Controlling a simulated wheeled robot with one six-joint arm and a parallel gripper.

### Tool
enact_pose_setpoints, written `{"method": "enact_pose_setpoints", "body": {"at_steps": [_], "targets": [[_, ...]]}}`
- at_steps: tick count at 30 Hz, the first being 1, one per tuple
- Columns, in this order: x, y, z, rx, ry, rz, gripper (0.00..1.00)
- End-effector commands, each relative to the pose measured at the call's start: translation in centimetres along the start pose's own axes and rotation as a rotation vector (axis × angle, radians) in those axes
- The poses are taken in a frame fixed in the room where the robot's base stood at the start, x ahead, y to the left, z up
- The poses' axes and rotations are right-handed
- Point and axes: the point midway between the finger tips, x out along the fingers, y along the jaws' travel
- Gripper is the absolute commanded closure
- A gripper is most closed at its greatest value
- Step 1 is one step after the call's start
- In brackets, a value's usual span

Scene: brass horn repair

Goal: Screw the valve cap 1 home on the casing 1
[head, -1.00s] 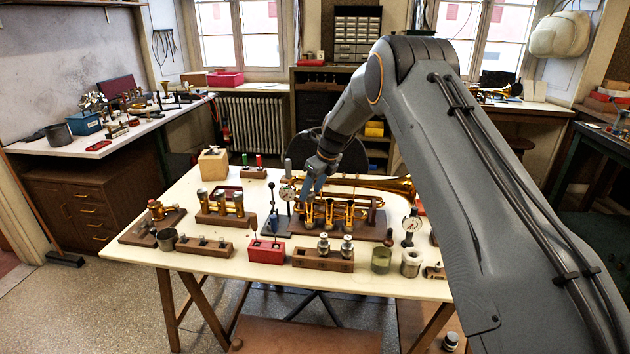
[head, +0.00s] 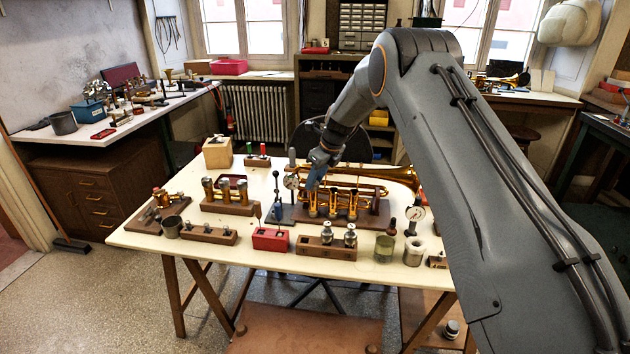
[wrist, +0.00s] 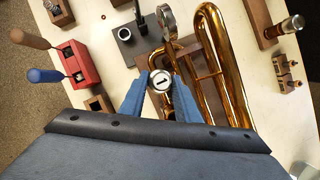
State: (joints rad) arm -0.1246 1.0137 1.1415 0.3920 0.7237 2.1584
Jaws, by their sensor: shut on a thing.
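My gripper (wrist: 161,88) has blue fingers shut on a round silver valve cap marked "1" (wrist: 161,80) in the wrist view. In the head view my gripper (head: 314,183) points down at the leftmost upright brass casing (head: 313,208) of the horn. The horn (head: 385,175) lies on a dark wooden stand on the white table, and its golden tubes (wrist: 228,70) run right of the cap in the wrist view. The cap hides the casing beneath it, so I cannot tell how far it is seated.
A dial gauge (head: 292,182) stands close left of my gripper. A red block (head: 270,240), a wooden rack with two silver-topped parts (head: 326,249), and a green cup (head: 384,247) line the front. Bare tabletop (head: 150,243) shows at the front left.

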Motion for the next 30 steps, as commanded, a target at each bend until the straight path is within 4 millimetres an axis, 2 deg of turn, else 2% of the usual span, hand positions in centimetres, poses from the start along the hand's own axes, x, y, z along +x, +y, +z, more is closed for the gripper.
{"method": "enact_pose_setpoints", "body": {"at_steps": [30], "targets": [[0.06,0.35,0.01,0.416,0.001,-0.172,0.98]]}}
